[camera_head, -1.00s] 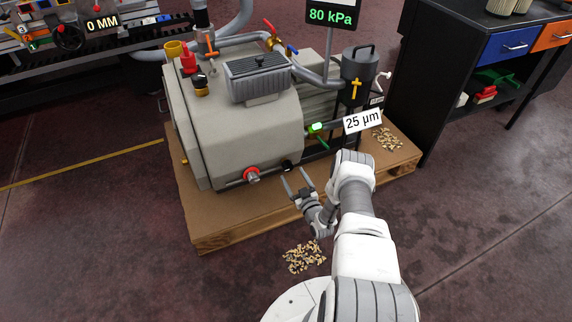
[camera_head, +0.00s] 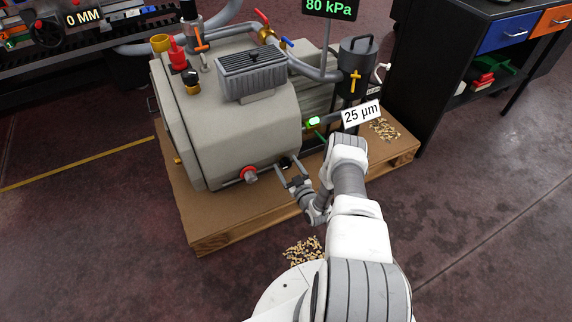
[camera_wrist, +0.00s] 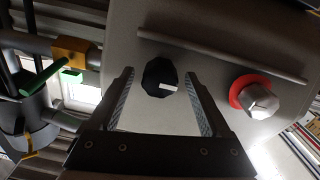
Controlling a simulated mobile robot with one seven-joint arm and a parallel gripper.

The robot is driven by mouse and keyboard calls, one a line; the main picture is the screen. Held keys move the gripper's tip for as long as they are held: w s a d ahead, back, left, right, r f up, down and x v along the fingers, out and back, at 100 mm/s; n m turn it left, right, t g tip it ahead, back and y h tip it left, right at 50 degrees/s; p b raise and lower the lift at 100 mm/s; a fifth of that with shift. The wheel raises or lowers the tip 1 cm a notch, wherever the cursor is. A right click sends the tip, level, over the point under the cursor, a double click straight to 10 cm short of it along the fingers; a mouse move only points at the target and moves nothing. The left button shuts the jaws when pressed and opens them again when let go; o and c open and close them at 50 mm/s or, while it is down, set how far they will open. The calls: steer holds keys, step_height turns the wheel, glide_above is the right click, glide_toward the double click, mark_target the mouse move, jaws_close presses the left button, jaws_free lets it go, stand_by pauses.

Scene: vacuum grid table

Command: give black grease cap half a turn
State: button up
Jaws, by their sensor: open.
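The black grease cap (camera_wrist: 158,78) is a faceted knob with a white mark on the grey pump housing (camera_wrist: 205,45). In the wrist view it lies between the two fingers of my gripper (camera_wrist: 160,88), with a clear gap on each side. In the head view my gripper (camera_head: 289,173) points at the lower front of the pump, and the cap (camera_head: 285,162) shows only as a small dark spot at the fingertips. The gripper is open and holds nothing. How deep the fingertips reach around the cap cannot be told.
A silver hexagonal plug with a red ring (camera_wrist: 257,100) sits to the cap's right in the wrist view. A thin rail (camera_wrist: 220,58) runs above the cap. A green-handled brass valve (camera_wrist: 70,52) is at left. The pump stands on a wooden pallet (camera_head: 240,222).

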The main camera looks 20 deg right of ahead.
jaws_close()
stand_by(0.4)
steer(key=shift+m, duration=0.4)
